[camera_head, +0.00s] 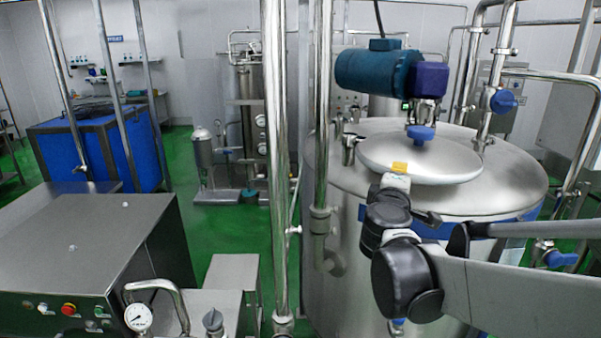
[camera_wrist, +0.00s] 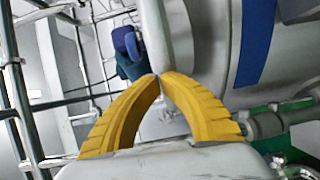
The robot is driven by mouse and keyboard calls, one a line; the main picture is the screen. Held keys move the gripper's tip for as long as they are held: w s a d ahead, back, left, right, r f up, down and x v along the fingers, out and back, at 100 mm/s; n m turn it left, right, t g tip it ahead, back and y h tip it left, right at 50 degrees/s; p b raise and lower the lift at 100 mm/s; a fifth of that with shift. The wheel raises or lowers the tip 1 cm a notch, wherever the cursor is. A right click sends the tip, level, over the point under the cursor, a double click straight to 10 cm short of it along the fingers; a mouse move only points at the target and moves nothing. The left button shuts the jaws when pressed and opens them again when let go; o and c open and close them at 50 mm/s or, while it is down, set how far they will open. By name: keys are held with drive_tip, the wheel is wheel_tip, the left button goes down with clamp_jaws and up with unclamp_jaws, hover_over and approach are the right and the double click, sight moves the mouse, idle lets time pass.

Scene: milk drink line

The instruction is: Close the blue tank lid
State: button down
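The tank lid (camera_head: 430,165) is a round, pale metal dome with a blue knob (camera_head: 420,132). It lies over the top of the large steel tank (camera_head: 515,185), which has a blue band. I cannot tell whether its rim is fully seated. My gripper (camera_head: 399,167) has yellow fingers and is at the lid's near edge. In the wrist view, the fingertips of my gripper (camera_wrist: 160,76) meet with nothing visible between them, right by the lid's edge (camera_wrist: 154,38). I cannot tell whether they touch it.
A teal and blue motor (camera_head: 378,70) hangs above the lid. Steel pipes (camera_head: 322,110) stand left of the tank, and more pipes with a blue valve (camera_head: 503,101) stand right. A steel cabinet (camera_head: 90,240) is at the lower left.

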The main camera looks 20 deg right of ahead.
sight(426, 168)
drive_tip(key=d, duration=0.3)
drive_tip(key=d+b, duration=0.1)
drive_tip(key=d, duration=0.1)
drive_tip(key=w+d, duration=0.1)
drive_tip(key=d, duration=0.2)
drive_tip(key=shift+d+f, duration=0.1)
drive_tip(key=shift+d, duration=0.2)
drive_tip(key=d, duration=0.2)
drive_tip(key=w+d+b, duration=0.1)
drive_tip(key=d, duration=0.1)
drive_tip(key=w+d, duration=0.1)
drive_tip(key=d, duration=0.1)
drive_tip(key=shift+w+d+b, duration=0.1)
drive_tip(key=shift+w+b, duration=0.15)
drive_tip(key=shift+b, duration=0.05)
drive_tip(key=shift+w+d, duration=0.4)
drive_tip(key=shift+d, duration=0.2)
drive_tip(key=shift+s, duration=0.15)
